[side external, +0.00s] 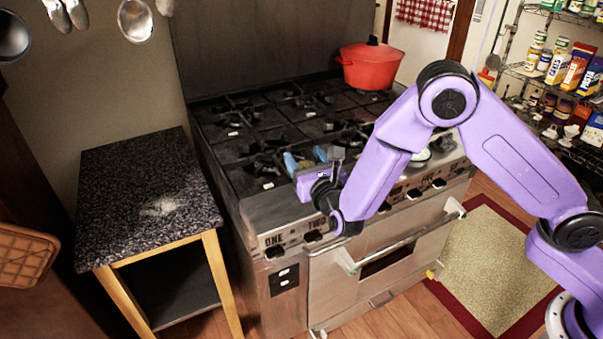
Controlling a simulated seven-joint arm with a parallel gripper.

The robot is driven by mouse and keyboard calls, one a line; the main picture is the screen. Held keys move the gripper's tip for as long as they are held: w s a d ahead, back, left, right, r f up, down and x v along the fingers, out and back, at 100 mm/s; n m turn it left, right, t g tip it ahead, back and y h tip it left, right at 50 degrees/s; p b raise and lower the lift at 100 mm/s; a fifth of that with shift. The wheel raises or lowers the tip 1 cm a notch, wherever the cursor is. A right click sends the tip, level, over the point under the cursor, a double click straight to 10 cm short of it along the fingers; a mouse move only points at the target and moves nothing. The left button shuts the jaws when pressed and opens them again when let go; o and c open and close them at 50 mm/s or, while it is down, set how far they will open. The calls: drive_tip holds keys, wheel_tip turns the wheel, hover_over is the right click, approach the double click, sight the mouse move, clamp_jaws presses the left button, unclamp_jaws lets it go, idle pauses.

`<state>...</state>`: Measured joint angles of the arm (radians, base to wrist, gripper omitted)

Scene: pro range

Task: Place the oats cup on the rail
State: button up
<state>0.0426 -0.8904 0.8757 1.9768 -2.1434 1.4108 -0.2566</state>
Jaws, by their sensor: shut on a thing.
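My gripper (306,161) is over the front left part of the black range top, just behind the steel front edge. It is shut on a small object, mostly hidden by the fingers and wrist. Blue and yellowish patches show there, too small to tell finger from object. I cannot make out an oats cup for certain. The range has a bare steel front ledge (262,212) above its knobs. A bar-shaped oven handle (405,238) runs across the front below them. I cannot tell which of these is the rail.
A red pot (370,64) stands at the back right of the range. A granite-topped table (150,170) is on the left. Wire shelves (545,75) with packed goods are on the right. A bordered rug (490,270) lies in front of the oven.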

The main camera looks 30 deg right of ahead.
drive_tip(key=shift+w+a+f, duration=0.2)
drive_tip(key=shift+w+f, duration=0.3)
drive_tip(key=shift+f, duration=1.65)
drive_tip(key=shift+f, duration=0.2)
drive_tip(key=o, duration=1.1)
drive_tip(key=shift+r, duration=0.1)
drive_tip(key=shift+s+a+r, duration=0.1)
drive_tip(key=shift+s, duration=0.1)
drive_tip(key=s+a, duration=0.1)
drive_tip(key=s, duration=1)
drive_tip(key=shift+s+a, duration=0.2)
drive_tip(key=shift+s, duration=0.1)
